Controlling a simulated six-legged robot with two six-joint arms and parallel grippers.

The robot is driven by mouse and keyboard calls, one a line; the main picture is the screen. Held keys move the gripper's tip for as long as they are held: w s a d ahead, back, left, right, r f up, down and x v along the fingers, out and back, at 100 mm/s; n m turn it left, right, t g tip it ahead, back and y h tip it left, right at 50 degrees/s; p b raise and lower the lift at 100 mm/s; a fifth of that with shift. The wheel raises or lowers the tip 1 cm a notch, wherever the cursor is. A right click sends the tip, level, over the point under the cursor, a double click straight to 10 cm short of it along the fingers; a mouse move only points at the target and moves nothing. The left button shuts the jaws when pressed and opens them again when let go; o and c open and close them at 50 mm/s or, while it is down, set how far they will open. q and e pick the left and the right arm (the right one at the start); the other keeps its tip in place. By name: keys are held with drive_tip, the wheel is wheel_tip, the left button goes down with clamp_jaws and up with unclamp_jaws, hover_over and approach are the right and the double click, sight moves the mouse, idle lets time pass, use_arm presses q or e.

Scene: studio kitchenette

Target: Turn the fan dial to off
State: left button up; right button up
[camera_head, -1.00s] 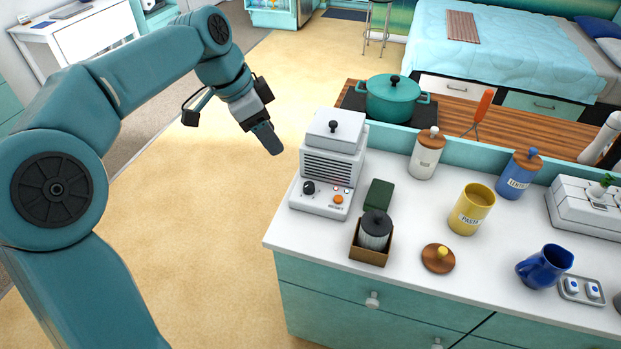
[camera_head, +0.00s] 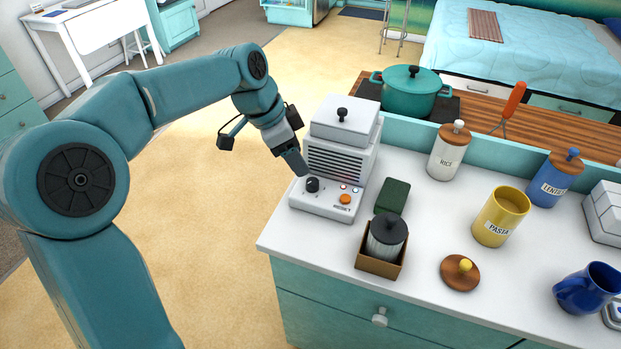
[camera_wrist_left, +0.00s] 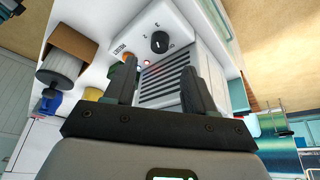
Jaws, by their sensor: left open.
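The fan dial (camera_head: 312,184) is a black round knob on the front control panel of a white appliance (camera_head: 341,131) with a slatted grille. In the left wrist view the dial (camera_wrist_left: 159,42) shows a light pointer line, with small markings around it. My left gripper (camera_head: 299,168) is just left of and behind the dial, close to the panel. In the left wrist view its two fingers (camera_wrist_left: 158,88) are spread apart and empty, with the dial beyond their tips. Whether a finger touches the appliance cannot be told. My right gripper is not in view.
An orange button (camera_head: 345,199) sits right of the dial. A green block (camera_head: 392,196) and a brown box (camera_head: 379,265) with a dark-lidded jar stand close by on the white counter. A teal pot (camera_head: 409,94) stands behind. The floor left of the counter is free.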

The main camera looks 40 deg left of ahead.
sight(312, 181)
use_arm(q)
drive_tip(key=x, duration=0.7)
drive_tip(key=shift+d+f+b, duration=0.2)
drive_tip(key=shift+f+b, duration=0.1)
drive_tip(key=shift+w+f, duration=0.15)
drive_tip(key=shift+w, duration=0.05)
clamp_jaws()
